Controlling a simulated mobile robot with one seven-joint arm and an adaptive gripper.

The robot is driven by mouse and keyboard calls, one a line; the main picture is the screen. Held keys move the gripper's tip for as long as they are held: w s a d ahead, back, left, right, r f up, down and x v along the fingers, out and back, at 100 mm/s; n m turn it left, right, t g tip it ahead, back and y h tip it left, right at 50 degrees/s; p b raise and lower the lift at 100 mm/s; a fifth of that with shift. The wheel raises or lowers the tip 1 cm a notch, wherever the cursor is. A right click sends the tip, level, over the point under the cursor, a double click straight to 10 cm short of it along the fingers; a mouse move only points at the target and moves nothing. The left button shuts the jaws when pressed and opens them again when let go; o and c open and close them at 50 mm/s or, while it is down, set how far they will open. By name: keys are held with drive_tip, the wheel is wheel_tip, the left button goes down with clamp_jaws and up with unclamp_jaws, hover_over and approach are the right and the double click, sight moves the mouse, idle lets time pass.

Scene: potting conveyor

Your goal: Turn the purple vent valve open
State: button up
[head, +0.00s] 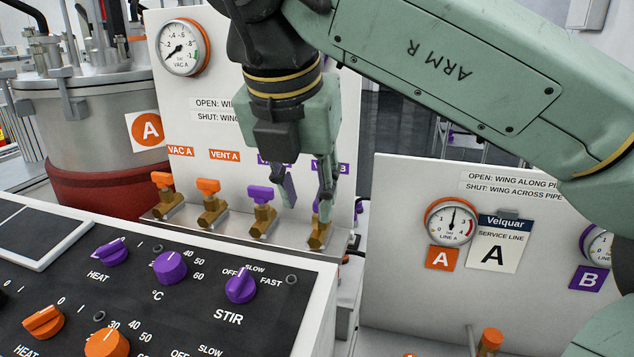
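The rightmost valve in the row has a brass body (319,235) and a purple wing (316,207), mostly hidden by my gripper's right finger. I cannot tell whether either finger touches the wing.
Two orange-winged valves, VAC A (163,182) and VENT A (208,188), stand further left. The dark control panel (190,315) with purple and orange knobs lies in front. A service-line board (400,260) stands at right, and a vessel marked A (85,130) at back left.

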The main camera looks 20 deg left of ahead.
drive_tip(key=s, duration=0.7)
drive_tip(key=shift+s, duration=0.4)
drive_tip(key=shift+f, duration=0.1)
